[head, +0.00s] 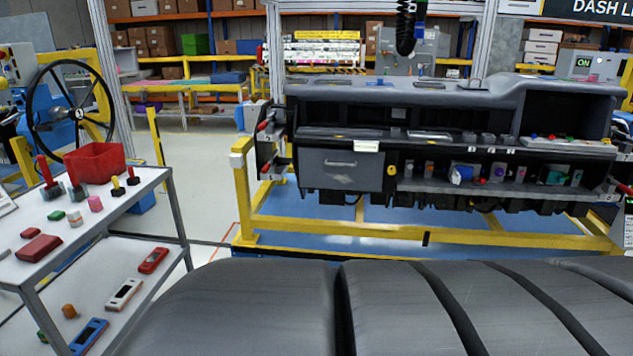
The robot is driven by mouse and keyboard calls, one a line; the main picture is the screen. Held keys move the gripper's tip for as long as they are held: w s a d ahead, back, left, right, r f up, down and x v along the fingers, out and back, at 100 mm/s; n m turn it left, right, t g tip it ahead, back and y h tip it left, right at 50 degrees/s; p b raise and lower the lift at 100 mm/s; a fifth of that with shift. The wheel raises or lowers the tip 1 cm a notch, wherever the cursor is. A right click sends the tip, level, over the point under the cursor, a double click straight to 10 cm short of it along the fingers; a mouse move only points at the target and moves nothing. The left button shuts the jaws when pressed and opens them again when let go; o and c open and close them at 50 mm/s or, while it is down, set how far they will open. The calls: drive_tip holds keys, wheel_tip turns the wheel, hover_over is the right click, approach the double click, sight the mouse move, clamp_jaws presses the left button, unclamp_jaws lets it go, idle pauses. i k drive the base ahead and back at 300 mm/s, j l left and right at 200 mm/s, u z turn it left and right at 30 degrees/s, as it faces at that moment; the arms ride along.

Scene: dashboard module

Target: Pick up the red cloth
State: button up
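A dark red, flat, soft-looking piece (39,248) lies on the top shelf of the white cart at the left, near its front. It may be the red cloth, but its material is hard to tell at this size. No other clearly cloth-like red thing shows. My gripper is not in view.
The cart's top (110,217) also holds a red bin (95,163), red-handled tools (47,177) and small blocks. Its lower shelf holds several devices. A dashboard module (340,172) stands on a yellow frame (340,230) ahead. Open floor (200,165) lies between cart and frame.

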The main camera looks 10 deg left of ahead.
sight(34, 251)
drive_tip(key=u, duration=1.85)
